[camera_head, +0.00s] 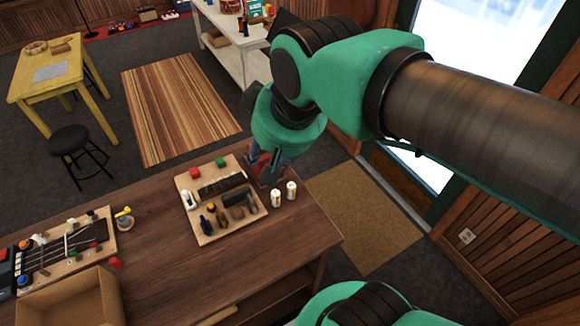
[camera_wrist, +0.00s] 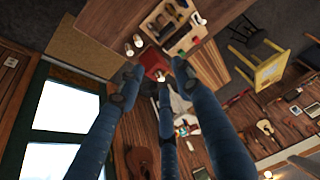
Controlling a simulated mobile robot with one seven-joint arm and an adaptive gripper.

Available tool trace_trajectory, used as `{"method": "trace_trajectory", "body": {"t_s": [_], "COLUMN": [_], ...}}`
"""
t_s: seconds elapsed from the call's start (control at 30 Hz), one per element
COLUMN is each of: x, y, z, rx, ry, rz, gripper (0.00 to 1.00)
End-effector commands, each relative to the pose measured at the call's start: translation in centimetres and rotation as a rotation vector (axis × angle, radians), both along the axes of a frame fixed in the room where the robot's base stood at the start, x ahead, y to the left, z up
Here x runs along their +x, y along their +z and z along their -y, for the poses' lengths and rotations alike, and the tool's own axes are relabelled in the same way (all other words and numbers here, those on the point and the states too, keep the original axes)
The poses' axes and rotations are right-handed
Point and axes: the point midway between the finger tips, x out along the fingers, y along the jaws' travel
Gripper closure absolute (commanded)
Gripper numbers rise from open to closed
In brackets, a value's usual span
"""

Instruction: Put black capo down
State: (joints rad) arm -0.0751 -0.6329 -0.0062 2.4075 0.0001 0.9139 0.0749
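My gripper (camera_wrist: 158,76) has its blue fingers spread apart in the wrist view, with no black capo visible between them. In the head view my gripper (camera_head: 268,168) is at the far right end of the wooden workbench (camera_head: 180,270). A red object (camera_wrist: 152,62) shows between and beyond the fingertips; whether they touch it I cannot tell. A light wooden tray (camera_head: 191,228) on the bench holds several small items, including a dark bar (camera_head: 222,186) and dark pieces (camera_head: 238,198). I cannot tell which, if any, is the black capo.
Two small white cylinders (camera_head: 284,192) stand between the tray and the bench's right edge. At left are an open cardboard box (camera_head: 70,300) and a board with a fretted neck (camera_head: 68,245). Bare bench top lies in front of the tray.

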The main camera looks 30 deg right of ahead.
Motion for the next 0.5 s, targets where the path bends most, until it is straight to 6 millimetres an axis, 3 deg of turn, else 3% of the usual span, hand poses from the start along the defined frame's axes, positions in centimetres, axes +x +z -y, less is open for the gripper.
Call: {"method": "trace_trajectory", "body": {"t_s": [0.2,0.5], "x": [-3.2,-4.2], "y": [-1.7,-2.3], "z": [2.1,2.6], "rx": [-0.025,-0.034], "ry": [-0.009,-0.009], "rz": [0.027,0.033], "gripper": [0.65,0.65]}}
